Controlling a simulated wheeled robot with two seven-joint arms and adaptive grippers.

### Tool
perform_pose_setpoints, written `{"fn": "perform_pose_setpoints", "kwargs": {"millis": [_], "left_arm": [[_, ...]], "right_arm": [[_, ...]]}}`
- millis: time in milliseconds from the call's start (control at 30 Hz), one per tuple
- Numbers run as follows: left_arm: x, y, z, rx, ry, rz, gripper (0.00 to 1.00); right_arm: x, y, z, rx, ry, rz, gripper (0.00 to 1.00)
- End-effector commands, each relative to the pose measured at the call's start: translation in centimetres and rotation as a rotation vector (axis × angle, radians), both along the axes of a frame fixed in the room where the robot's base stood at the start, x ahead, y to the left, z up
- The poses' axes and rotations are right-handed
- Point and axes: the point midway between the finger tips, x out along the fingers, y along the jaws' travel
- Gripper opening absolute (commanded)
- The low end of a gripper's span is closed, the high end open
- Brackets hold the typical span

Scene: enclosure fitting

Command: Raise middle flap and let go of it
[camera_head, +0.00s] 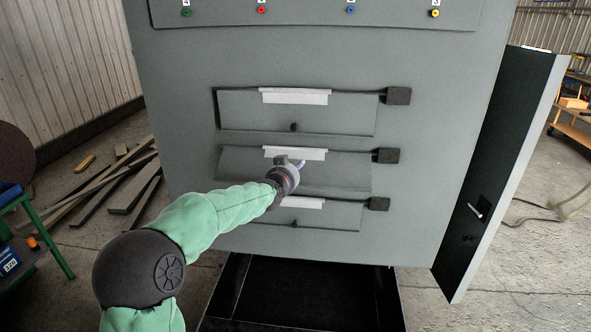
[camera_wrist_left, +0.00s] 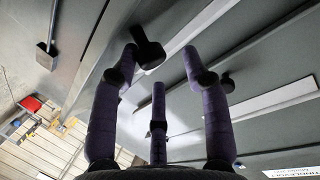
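The middle flap (camera_head: 245,165) is a grey plate below a white strip (camera_head: 295,153) on the upright grey panel. Its lower edge looks wider than its top and stands out from the panel, so it is tilted outward. My left gripper (camera_head: 292,164) is in front of this flap, near its middle, and hides its knob. In the left wrist view the purple fingers of my left gripper (camera_wrist_left: 158,75) are spread apart. A dark knob (camera_wrist_left: 149,50) lies close to one fingertip; I cannot tell whether they touch. My right gripper is not in view.
The upper flap (camera_head: 335,115) and lower flap (camera_head: 340,214) lie flat, each with a white strip. A black box (camera_head: 386,156) sits beside the middle flap. The enclosure's door (camera_head: 500,175) stands open at right. Planks (camera_head: 125,180) lie on the floor at left.

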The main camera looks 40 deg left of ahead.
Motion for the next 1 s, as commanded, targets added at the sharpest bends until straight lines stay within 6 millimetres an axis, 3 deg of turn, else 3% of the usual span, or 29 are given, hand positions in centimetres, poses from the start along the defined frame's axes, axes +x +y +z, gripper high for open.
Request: {"fn": "perform_pose_setpoints", "kwargs": {"millis": [233, 700, 1000], "left_arm": [[-1.9, -0.3, 0.9, 0.007, -0.006, 0.01, 0.45], [-8.6, -4.2, 2.7, 0.005, -0.002, 0.001, 0.45], [-10.2, -5.2, 3.0, 0.004, 0.001, -0.002, 0.45]], "right_arm": [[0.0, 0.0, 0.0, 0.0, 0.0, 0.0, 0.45], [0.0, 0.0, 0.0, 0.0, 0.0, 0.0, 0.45], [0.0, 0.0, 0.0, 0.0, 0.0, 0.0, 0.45]]}}
